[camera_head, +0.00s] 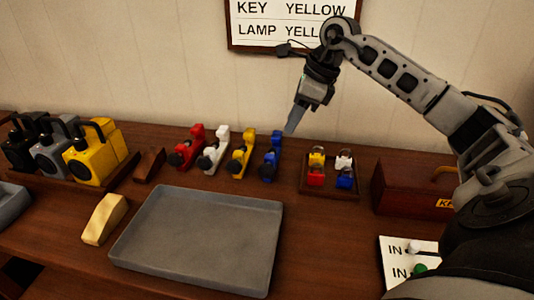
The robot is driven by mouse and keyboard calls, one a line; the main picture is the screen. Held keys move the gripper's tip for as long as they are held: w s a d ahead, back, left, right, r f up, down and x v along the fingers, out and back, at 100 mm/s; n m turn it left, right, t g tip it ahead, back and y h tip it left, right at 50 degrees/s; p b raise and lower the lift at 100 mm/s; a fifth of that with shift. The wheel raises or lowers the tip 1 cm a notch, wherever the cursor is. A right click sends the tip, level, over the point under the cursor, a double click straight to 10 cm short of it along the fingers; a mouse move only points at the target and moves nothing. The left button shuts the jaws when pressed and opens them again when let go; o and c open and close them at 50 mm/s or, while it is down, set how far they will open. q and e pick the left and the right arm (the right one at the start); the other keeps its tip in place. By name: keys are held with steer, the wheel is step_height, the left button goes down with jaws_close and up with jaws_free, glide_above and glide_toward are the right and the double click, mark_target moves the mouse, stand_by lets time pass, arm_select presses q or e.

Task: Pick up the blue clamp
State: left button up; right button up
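The blue clamp (272,157) stands on the wooden table, at the right end of a row of clamps. A yellow clamp (242,155), a white clamp (214,152) and a red clamp (189,149) stand to its left. My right gripper (292,128) hangs above and slightly right of the blue clamp, pointing down. It looks empty. Its fingers are seen edge-on, so I cannot tell whether they are open or shut. My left gripper is not in view.
A grey tray (200,284) lies in front of the clamps. A small wooden tray (330,193) with coloured items sits right of the blue clamp. A wooden box (402,190) is further right. Lanterns (97,157) stand at left. A sign (290,22) hangs on the wall.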

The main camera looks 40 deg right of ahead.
glide_above(271, 156)
steer(key=s+d, duration=0.2)
step_height(271, 156, down, 6)
steer(key=shift+a+r, duration=0.1)
steer(key=shift+p+x, duration=0.85)
steer(key=shift+x, duration=1.85)
steer(key=shift+a, duration=0.1)
jaws_close()
steer(key=shift+r, duration=0.15)
